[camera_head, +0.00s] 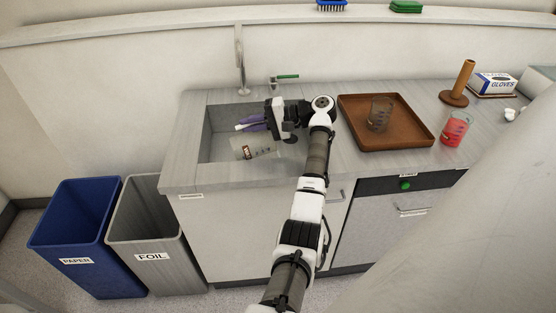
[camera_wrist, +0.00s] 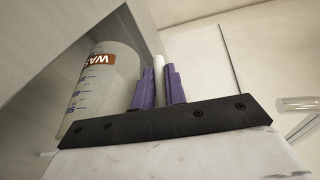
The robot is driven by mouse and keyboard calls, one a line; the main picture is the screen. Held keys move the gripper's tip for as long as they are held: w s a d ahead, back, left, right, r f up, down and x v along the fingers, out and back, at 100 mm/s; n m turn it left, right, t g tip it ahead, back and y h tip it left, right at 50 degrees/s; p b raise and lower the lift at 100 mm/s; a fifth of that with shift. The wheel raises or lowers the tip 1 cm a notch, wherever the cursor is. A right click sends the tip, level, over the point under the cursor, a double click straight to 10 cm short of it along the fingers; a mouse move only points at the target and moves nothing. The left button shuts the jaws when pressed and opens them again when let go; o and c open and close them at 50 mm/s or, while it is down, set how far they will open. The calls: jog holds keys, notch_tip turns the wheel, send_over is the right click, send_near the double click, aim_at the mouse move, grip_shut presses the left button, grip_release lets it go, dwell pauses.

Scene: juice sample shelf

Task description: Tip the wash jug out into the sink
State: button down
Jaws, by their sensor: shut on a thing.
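The wash jug (camera_head: 258,149) is a clear beaker-like jug with a brown label and measuring marks. It is tipped well over inside the grey sink (camera_head: 219,130). My gripper (camera_head: 246,124), with purple fingers, reaches over the sink from the right, next to the jug. In the wrist view the jug (camera_wrist: 103,80) is left of the fingers, and my gripper (camera_wrist: 158,80) is shut on a slim white part between them, which looks like its handle. I see no liquid in the jug. Whether its lower side touches the sink is unclear.
A red-filled beaker (camera_head: 456,128) stands farther right. Blue (camera_head: 75,225) and grey (camera_head: 155,225) bins stand at left.

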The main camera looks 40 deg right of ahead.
aim_at(231, 142)
jog(key=shift+s+d+r+y, duration=0.1)
jog(key=shift+d+r+y, duration=0.1)
jog(key=shift+d+y, duration=0.15)
dwell(0.3)
jog(key=a, duration=0.1)
jog(key=a+f+h, duration=0.1)
jog(key=w+a+g+h, duration=0.1)
jog(key=a, duration=0.1)
jog(key=shift+w+f+n, duration=0.1)
jog(key=shift+f+n, duration=0.2)
jog(key=shift+f, duration=0.1)
jog(key=a+f+h+b, duration=0.1)
jog(key=f+b, duration=0.1)
jog(key=b, duration=0.1)
jog(key=w+a+f+g+h+b, duration=0.1)
jog(key=h+b, duration=0.1)
jog(key=b, duration=0.1)
jog(key=shift+a+f+n, duration=0.35)
jog(key=shift+a+n, duration=0.05)
jog(key=w+a+r+n+g+h+p, duration=0.2)
jog(key=a+r+g+h+p, duration=0.2)
jog(key=a+h+p, duration=0.4)
jog(key=shift+w+h+p, duration=0.4)
jog(key=shift+h+p, duration=0.55)
jog(key=shift+h, duration=0.1)
jog(key=shift+r, duration=0.1)
